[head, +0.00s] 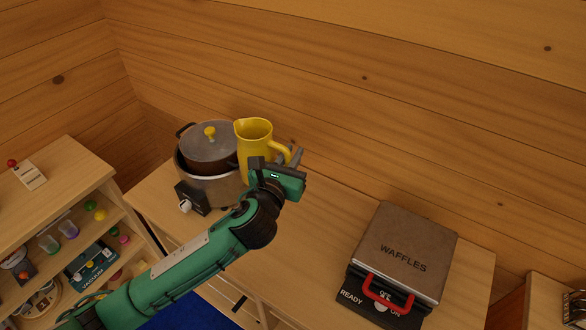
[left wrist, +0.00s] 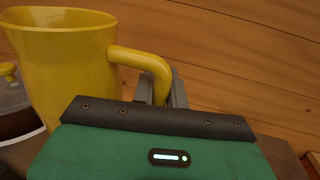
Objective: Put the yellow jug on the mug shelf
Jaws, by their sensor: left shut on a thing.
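The yellow jug (head: 254,138) is upright beside the pot in the head view, above or on the wooden counter; my gripper hides its base, so I cannot tell whether it touches. My left gripper (head: 291,158) is shut on the jug's handle. In the left wrist view the jug (left wrist: 65,60) fills the upper left, and the grey fingers of the gripper (left wrist: 160,88) are at its handle. My right gripper is not in view. No shelf in view can be told for certain as the mug shelf.
A lidded pot (head: 208,150) stands immediately left of the jug. A waffle maker (head: 405,252) sits on the counter (head: 318,235) at the right; the counter between is clear. A wooden shelf unit (head: 62,170) at the left holds small glasses, coloured balls and boxes.

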